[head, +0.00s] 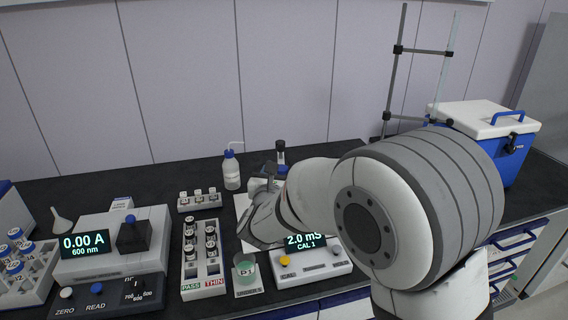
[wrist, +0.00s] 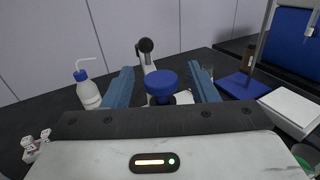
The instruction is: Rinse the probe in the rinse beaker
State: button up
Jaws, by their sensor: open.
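A blue round-topped piece (wrist: 162,82), which may be the probe's cap, stands between the fingers of my gripper (wrist: 160,70) in the wrist view. The blue fingers are apart, with a visible gap on each side of it. What lies below the cap is mostly hidden by my gripper. In the head view my arm covers most of this spot. A clear glass edge (wrist: 208,71) shows behind the right finger; I cannot tell whether it is the rinse beaker.
A wash bottle (head: 232,171) stands at the back, left of my arm. A black-topped upright piece (wrist: 146,46) is just beyond the blue cap. A vial rack (head: 203,258), a photometer (head: 112,246) and a blue cooler (head: 512,150) are farther out. The bench behind the wash bottle is clear.

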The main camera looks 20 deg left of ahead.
jog(key=shift+w+a, duration=0.1)
jog(key=shift+w, duration=1.1)
grip_shut()
